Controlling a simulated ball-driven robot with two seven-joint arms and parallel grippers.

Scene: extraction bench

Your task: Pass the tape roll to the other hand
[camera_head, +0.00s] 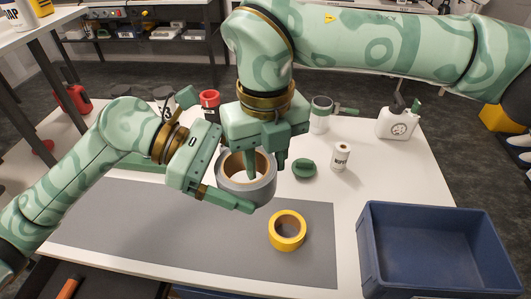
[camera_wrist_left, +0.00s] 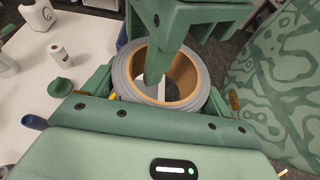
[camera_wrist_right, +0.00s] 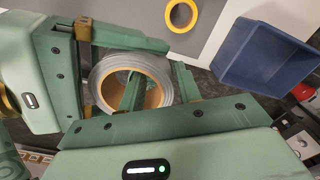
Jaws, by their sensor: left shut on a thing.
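The grey tape roll (camera_head: 262,192), with a brown core, is held above the bench in my left gripper (camera_head: 240,178). In the left wrist view the roll (camera_wrist_left: 126,73) sits between the left fingers, one on each outer side. My right gripper (camera_head: 267,165) points down from above at the same roll. In the right wrist view one right finger reaches inside the ring (camera_wrist_right: 99,86) and the other stands outside it, with a visible gap, so the right jaws look open around the roll's wall. Contact of the inner finger with the core is unclear.
A yellow tape roll (camera_head: 287,231) lies on the grey mat (camera_head: 120,230). A blue bin (camera_head: 435,250) stands at the right. A green lid-like object (camera_head: 304,169), a small white bottle (camera_head: 340,157), a white jug (camera_head: 397,123) and a red-topped container (camera_head: 210,99) stand behind.

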